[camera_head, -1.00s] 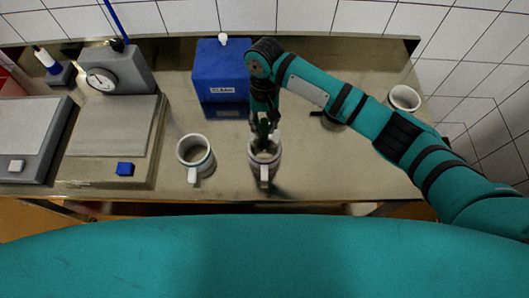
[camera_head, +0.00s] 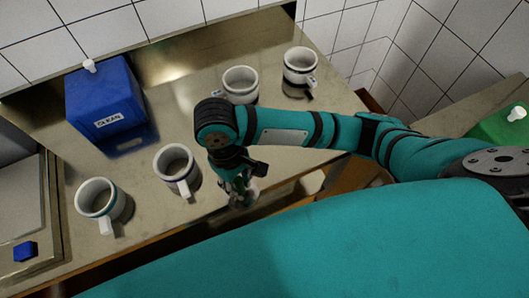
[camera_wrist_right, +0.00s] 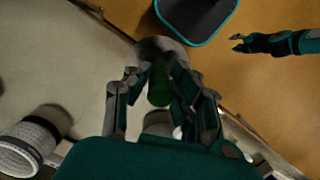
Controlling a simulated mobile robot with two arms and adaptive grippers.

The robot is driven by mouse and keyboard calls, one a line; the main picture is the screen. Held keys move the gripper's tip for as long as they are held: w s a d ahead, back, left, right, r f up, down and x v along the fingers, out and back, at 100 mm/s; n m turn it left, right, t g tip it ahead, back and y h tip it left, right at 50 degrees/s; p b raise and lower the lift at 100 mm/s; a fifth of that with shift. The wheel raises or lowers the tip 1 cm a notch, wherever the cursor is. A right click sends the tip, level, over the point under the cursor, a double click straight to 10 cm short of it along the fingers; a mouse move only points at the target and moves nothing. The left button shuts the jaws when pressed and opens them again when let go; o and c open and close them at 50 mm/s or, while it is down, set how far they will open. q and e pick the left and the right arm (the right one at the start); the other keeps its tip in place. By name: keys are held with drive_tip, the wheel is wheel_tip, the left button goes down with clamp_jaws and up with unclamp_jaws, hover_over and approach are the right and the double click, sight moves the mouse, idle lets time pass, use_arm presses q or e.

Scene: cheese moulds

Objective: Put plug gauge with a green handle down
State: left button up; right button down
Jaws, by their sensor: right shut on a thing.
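My right gripper (camera_head: 240,192) points down near the front edge of the steel table, to the right of the nearer mugs. It is shut on the plug gauge, whose green handle (camera_wrist_right: 159,88) shows between the fingers in the right wrist view. A grey round metal part (camera_wrist_right: 160,48) shows beyond the handle. In the head view the fingers hide most of the gauge, and I cannot tell whether it touches the table. My left gripper (camera_wrist_right: 242,43) shows small in the right wrist view, apart from the gauge; its opening is unclear.
Two mugs, one at the left (camera_head: 101,198) and one nearer the gripper (camera_head: 176,165), stand on the table (camera_head: 190,75). Two more stand behind, one (camera_head: 240,84) and another (camera_head: 300,66). A blue box (camera_head: 100,98) labelled CLEAN is at the back left. A green object (camera_head: 500,125) is far right.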

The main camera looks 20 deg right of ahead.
drive_tip(key=shift+s+d+f, duration=0.3)
drive_tip(key=shift+s+d, duration=0.2)
drive_tip(key=shift+s, duration=0.15)
drive_tip(key=shift+d+n, duration=0.25)
drive_tip(key=shift+n, duration=0.05)
drive_tip(key=shift+w+d+f+p, duration=0.55)
drive_tip(key=shift+w+d+f, duration=0.4)
drive_tip(key=shift+w, duration=1.4)
drive_tip(key=shift+w+d+f+p, duration=0.6)
drive_tip(key=shift+w+d, duration=0.5)
drive_tip(key=shift+w, duration=1.25)
drive_tip(key=shift+w+d+f+p, duration=0.45)
drive_tip(key=shift+w+d+f, duration=0.5)
drive_tip(key=shift+w, duration=1.4)
use_arm(q)
wheel_tip(320, 180, up, 2)
drive_tip(key=shift+r, duration=0.15)
use_arm(e)
drive_tip(key=shift+d+r, duration=0.1)
use_arm(q)
drive_tip(key=shift+a, duration=0.1)
use_arm(e)
drive_tip(key=c, duration=1.6)
unclamp_jaws()
drive_tip(key=shift+f, duration=0.2)
use_arm(q)
drive_tip(key=shift+a, duration=0.1)
use_arm(e)
drive_tip(key=o, duration=0.4)
